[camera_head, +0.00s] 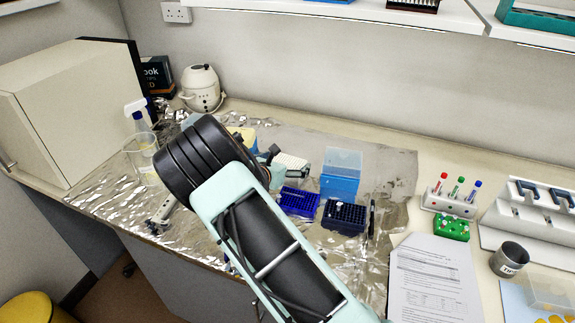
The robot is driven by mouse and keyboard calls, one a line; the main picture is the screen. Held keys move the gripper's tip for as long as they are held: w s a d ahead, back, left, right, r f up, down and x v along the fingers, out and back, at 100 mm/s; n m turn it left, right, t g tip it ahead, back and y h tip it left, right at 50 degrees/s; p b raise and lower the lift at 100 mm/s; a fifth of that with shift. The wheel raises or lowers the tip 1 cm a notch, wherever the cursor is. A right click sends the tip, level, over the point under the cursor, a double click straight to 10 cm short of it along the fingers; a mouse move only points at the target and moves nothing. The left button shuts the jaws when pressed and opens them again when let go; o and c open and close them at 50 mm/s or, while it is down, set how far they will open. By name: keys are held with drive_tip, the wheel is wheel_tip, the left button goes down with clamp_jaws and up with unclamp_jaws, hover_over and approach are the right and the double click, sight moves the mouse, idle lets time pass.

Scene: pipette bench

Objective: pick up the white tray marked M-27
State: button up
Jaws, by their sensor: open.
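A small white ribbed object (291,160) lies on the foil-covered bench just beyond my gripper. It may be the white tray, but no M-27 marking can be read. My gripper (286,166) is open, and its fingers show on either side of the near part of this white object. I cannot tell whether they touch it. My arm hides much of the gripper and the bench below it.
Dark blue racks (298,202) and a light blue box (341,174) stand close on the right.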

drive_tip(key=shift+c, duration=0.5)
drive_tip(key=c, duration=1.1)
drive_tip(key=shift+c, duration=0.2)
